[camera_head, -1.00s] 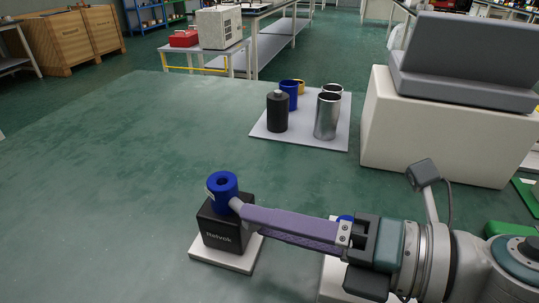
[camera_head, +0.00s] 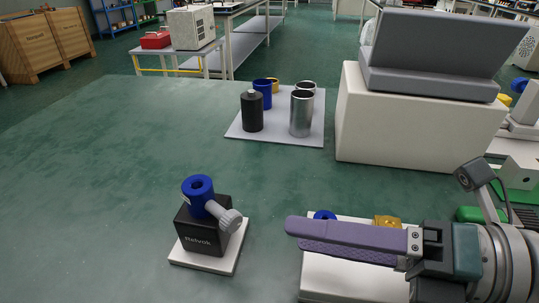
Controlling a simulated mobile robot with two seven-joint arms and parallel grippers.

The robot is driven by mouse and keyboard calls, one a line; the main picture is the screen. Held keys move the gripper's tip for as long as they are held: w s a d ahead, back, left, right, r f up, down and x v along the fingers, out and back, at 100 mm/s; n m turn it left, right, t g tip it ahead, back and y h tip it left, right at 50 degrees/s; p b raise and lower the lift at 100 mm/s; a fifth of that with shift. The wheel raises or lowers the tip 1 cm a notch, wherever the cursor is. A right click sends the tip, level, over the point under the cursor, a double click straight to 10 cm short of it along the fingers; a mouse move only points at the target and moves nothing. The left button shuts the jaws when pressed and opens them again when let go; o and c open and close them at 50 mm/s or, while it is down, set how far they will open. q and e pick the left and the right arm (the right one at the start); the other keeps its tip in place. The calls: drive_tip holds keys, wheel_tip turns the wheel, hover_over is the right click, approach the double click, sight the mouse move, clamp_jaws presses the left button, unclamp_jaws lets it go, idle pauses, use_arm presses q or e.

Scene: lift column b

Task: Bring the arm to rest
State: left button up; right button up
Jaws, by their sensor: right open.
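My right gripper (camera_head: 290,236) reaches in from the right with long purple fingers pointing left. It is open and nothing shows between its fingers. My left gripper is not in view.
A white block (camera_head: 318,285) lies under my right gripper, with a blue part (camera_head: 325,215) and a brass-coloured part (camera_head: 387,221) on it. A grey mat (camera_head: 275,138) holds a black bottle (camera_head: 252,112) and several cups. A large white box (camera_head: 395,130) stands behind. The left tabletop is clear.

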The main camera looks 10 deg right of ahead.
drive_tip(key=shift+w+r, duration=0.15)
drive_tip(key=shift+r, duration=0.2)
drive_tip(key=w+d+r+m+t+h+p, duration=0.3)
drive_tip(key=w+r+m+t+p, duration=0.25)
drive_tip(key=r+m+t, duration=0.35)
drive_tip(key=d+r+m+g+h+p, duration=0.1)
drive_tip(key=d+r+m+h+p, duration=0.6)
drive_tip(key=d+m+h, duration=0.5)
drive_tip(key=s+a+r+m+g+y+p, duration=0.1)
drive_tip(key=s+a+m+g+p, duration=0.1)
drive_tip(key=s+m+g+p, duration=0.6)
drive_tip(key=s+a+r+m+g+p, duration=0.25)
drive_tip(key=s+m+g, duration=0.2)
drive_tip(key=s, duration=0.75)
wheel_tip(320, 180, up, 35)
drive_tip(key=w+p, duration=0.1)
drive_tip(key=p, duration=3.5)
drive_tip(key=shift+r+t, duration=0.15)
drive_tip(key=shift+t, duration=0.2)
